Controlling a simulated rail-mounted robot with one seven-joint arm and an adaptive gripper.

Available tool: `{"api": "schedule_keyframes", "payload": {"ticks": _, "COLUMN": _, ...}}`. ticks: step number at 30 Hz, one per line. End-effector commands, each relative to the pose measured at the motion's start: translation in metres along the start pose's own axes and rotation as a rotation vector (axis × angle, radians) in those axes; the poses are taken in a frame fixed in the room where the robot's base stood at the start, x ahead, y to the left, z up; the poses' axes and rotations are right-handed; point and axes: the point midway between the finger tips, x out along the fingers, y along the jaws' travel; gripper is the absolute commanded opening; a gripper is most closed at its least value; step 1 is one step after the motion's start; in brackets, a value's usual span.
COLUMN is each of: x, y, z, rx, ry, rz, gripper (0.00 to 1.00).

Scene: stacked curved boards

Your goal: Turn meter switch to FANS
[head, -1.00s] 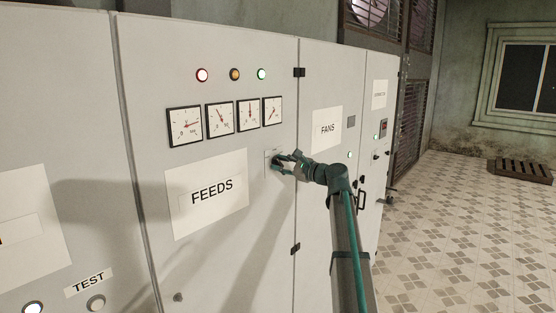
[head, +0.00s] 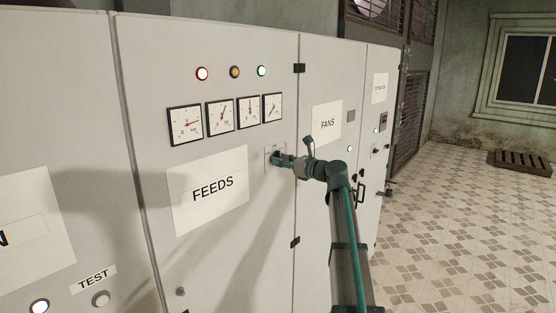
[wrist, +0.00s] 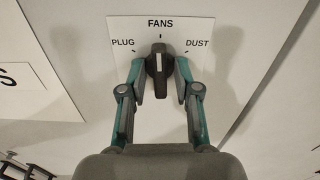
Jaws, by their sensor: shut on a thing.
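The meter switch is a dark knob (wrist: 158,70) with a white pointer line, on a white plate (wrist: 125,24) marked PLUG, FANS and DUST. The pointer stands about upright in the wrist view, toward the FANS mark at the top. My gripper (wrist: 160,82) is shut on the knob, one finger on each side. In the head view my gripper (head: 277,158) reaches the switch plate (head: 268,151) right of the FEEDS label; the knob is mostly hidden there by the fingers.
Several dial gauges (head: 220,116) and three lamps (head: 234,73) sit above the FEEDS label (head: 212,189) on the grey cabinet (head: 205,265). A cabinet labelled FANS (head: 327,125) stands to the right. Tiled floor (head: 455,230) is open at right.

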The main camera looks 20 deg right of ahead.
Motion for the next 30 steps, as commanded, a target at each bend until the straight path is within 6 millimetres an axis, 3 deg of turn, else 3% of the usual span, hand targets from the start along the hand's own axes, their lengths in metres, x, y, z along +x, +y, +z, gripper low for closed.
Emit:
{"api": "schedule_keyframes", "payload": {"ticks": 14, "x": -0.004, "y": 0.0, "z": 0.0, "rx": 0.0, "ry": 0.0, "rz": 0.0, "gripper": 0.4}}
{"api": "schedule_keyframes", "payload": {"ticks": 30, "x": -0.05, "y": 0.001, "z": 0.0, "rx": -0.001, "ry": 0.0, "rz": -0.001, "gripper": 0.4}}
